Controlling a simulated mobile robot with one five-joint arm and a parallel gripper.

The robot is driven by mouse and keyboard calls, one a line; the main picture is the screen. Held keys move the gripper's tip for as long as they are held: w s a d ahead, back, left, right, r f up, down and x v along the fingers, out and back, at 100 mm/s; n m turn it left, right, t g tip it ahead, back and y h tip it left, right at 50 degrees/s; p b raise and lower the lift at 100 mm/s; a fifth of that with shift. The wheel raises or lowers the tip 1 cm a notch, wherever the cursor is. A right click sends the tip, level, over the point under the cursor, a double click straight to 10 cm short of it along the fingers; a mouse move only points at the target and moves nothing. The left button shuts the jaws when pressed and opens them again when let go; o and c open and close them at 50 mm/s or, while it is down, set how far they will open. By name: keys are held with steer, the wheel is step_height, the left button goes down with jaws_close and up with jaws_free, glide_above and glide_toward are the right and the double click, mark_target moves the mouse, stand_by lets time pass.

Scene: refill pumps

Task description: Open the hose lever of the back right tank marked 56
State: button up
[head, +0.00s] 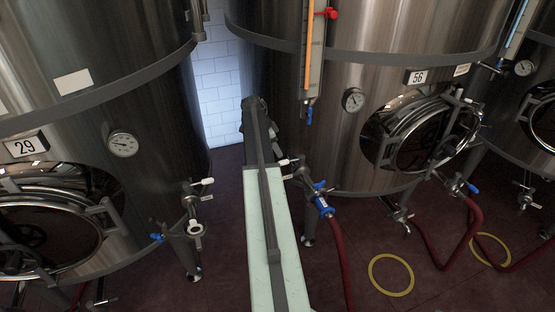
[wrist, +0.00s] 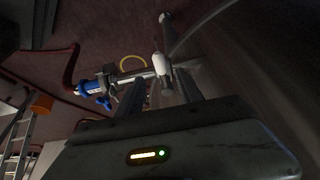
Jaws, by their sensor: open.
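The tank marked 56 (head: 340,130) stands right of centre in the head view, its number plate (head: 418,77) above the round hatch. At its lower left is a valve with a white-tipped handle (head: 288,161), a blue lever (head: 320,186) and a blue hose coupling (head: 323,206). In the wrist view the white handle (wrist: 160,63) shows just ahead of my gripper (wrist: 158,80), between its open fingers. The blue coupling (wrist: 92,87) and blue lever (wrist: 104,103) lie to the left. Whether a finger touches the valve, I cannot tell.
A tank marked 29 (head: 125,100) stands close on the left with its own valve (head: 194,205). A red hose (head: 340,255) hangs from the blue coupling. Yellow rings (head: 391,275) lie on the dark floor. A ladder (wrist: 22,140) shows in the wrist view.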

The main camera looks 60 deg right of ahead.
mark_target(283, 161)
steer(key=b+x, duration=0.7)
steer(key=x, duration=0.1)
steer(key=shift+w+a, duration=0.1)
steer(key=shift+r, duration=0.1)
jaws_close()
stand_by(1.0)
